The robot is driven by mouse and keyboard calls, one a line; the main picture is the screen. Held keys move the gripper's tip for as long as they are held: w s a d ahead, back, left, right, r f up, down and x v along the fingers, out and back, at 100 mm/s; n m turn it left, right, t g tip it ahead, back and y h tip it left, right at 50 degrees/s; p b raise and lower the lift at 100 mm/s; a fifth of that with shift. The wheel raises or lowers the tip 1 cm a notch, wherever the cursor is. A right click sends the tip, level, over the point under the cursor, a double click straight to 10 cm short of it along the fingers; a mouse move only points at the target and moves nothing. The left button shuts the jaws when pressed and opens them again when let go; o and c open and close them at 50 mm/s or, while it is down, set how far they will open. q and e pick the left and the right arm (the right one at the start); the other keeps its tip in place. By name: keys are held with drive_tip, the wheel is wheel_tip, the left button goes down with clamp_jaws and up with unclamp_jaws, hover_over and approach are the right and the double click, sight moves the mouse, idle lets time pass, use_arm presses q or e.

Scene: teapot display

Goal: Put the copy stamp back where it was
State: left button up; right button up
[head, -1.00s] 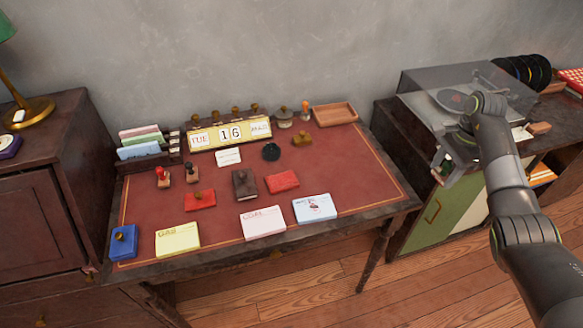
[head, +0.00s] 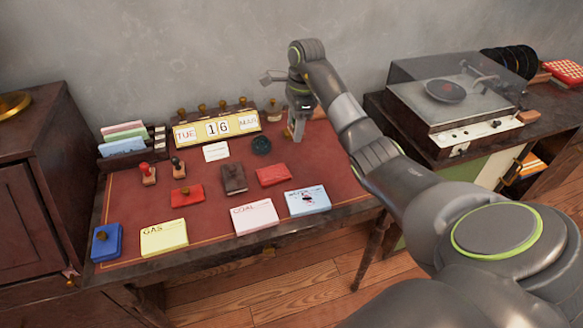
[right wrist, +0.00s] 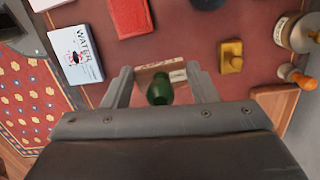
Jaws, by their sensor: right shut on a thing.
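My right gripper (head: 297,132) is over the right back part of the red desk top (head: 225,215). In the right wrist view it is shut on a stamp with a dark green handle (right wrist: 159,88) and a wooden block (right wrist: 150,70). The block sits between the fingertips; I cannot read its label, so I cannot confirm it is the copy stamp. A red-knobbed stamp (head: 147,174) and a dark-knobbed stamp (head: 178,167) stand upright at the desk's left. My left gripper is not in view.
A round dark tin (head: 261,145), a calendar (head: 217,127) and card stacks (head: 254,216) occupy the desk. A turntable (head: 450,100) stands on the cabinet at the right.

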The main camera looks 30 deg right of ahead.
drive_tip(key=shift+f, duration=0.25)
hover_over(294, 162)
drive_tip(key=shift+m, duration=0.3)
drive_tip(key=f, duration=0.5)
drive_tip(key=shift+s+d+p, duration=0.15)
drive_tip(key=shift+d+p, duration=0.05)
drive_tip(key=shift+p, duration=0.1)
wheel_tip(294, 162, down, 4)
drive_tip(key=shift+f, duration=0.2)
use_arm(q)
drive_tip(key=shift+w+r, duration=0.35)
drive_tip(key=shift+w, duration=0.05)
use_arm(e)
drive_tip(key=shift+f, duration=0.2)
drive_tip(key=o, duration=0.8)
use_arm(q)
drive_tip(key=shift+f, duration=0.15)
use_arm(e)
drive_tip(key=shift+r, duration=0.1)
drive_tip(key=shift+r, duration=0.1)
